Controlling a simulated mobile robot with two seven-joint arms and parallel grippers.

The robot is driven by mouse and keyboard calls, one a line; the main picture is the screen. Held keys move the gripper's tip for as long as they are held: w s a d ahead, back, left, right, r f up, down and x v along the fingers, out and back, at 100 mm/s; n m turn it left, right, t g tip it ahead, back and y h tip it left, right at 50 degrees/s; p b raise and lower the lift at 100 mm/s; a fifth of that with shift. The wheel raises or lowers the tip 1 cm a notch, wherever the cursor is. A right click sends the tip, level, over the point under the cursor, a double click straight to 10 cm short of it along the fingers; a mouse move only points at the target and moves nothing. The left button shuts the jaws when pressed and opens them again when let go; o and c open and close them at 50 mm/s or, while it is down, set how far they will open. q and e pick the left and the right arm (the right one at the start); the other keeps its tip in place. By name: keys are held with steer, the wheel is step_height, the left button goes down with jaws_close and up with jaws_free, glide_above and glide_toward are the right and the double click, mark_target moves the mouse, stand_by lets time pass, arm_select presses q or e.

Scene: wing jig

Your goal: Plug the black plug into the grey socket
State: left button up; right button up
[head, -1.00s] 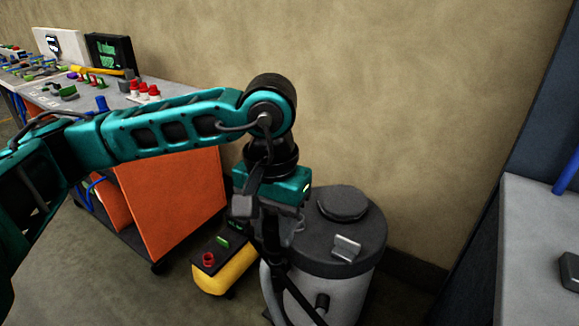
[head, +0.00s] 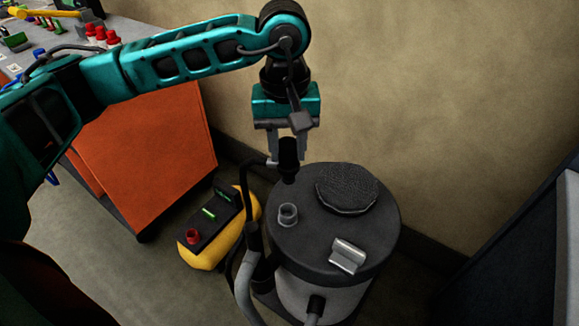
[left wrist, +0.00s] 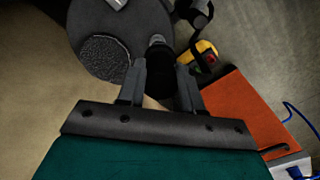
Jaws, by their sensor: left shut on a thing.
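My left gripper (head: 287,150) points down and is shut on the black plug (head: 288,165). It holds the plug upright in the air above the back-left part of a dark round drum lid (head: 310,250). The grey socket (head: 288,214) is a short open ring standing on that lid. In the head view the plug is above the socket in the picture and apart from it. A dark cable or hose runs from beside the plug down the drum's left side. In the left wrist view the gripper (left wrist: 164,88) has a dark shape between its fingers. My right gripper is not in view.
A round textured pad (head: 346,188) and a silver latch (head: 348,254) are on the lid. A yellow box with a black top (head: 205,256) stands on the floor to the left. An orange-sided cart (head: 150,160) stands farther left. The beige wall is close behind.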

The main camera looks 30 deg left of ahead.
arm_select(q)
steer(key=w+a+f+n+b, duration=0.2)
steer(key=f+n+b, duration=0.3)
steer(key=f, duration=0.5)
steer(key=w+a+f+n+b, duration=0.1)
steer(key=w+f+n+b, duration=0.4)
steer(key=f, duration=0.4)
steer(key=shift+a+f+n, duration=0.35)
steer(key=shift+f+n, duration=0.05)
steer(key=shift+n, duration=0.4)
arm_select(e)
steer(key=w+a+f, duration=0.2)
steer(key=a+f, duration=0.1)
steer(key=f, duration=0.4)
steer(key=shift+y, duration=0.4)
arm_select(q)
steer(key=shift+f, duration=0.2)
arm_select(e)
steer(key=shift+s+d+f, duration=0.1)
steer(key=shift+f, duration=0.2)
arm_select(q)
steer(key=shift+f, duration=0.1)
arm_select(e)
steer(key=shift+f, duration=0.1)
arm_select(q)
steer(key=shift+f+b, duration=0.5)
steer(key=shift+b, duration=0.2)
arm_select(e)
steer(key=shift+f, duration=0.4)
